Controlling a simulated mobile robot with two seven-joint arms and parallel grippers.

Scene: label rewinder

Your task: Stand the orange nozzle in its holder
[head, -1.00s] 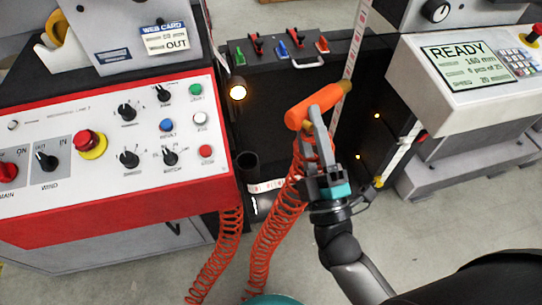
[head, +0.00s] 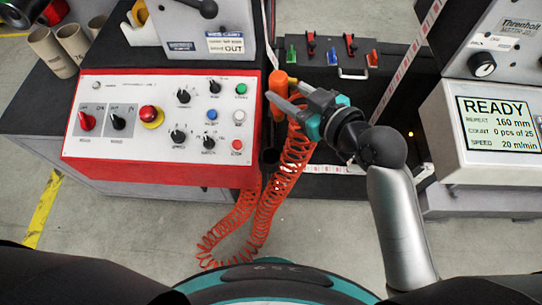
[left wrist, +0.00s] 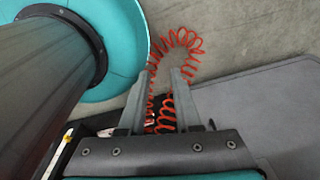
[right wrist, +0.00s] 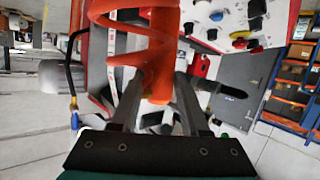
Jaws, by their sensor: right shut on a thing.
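The orange nozzle (head: 277,84) is in my right gripper (head: 284,93), beside the right edge of the red-rimmed control panel. It looks roughly upright in the head view, and its orange coiled hose (head: 296,150) hangs below. The right wrist view shows the nozzle (right wrist: 162,55) between the two fingers (right wrist: 158,85). A dark round cup (head: 269,157), apparently the holder, sits lower down at the panel's right side, partly hidden by the hose. The nozzle is above and apart from it. My left gripper (left wrist: 157,95) is open and empty, with the coiled hose (left wrist: 180,45) beyond its fingers.
The control panel (head: 160,125) with knobs and buttons stands close at the left. A black box (head: 325,85) with coloured clips is behind the gripper. A READY display (head: 497,122) is at the right. The hose loops over open floor.

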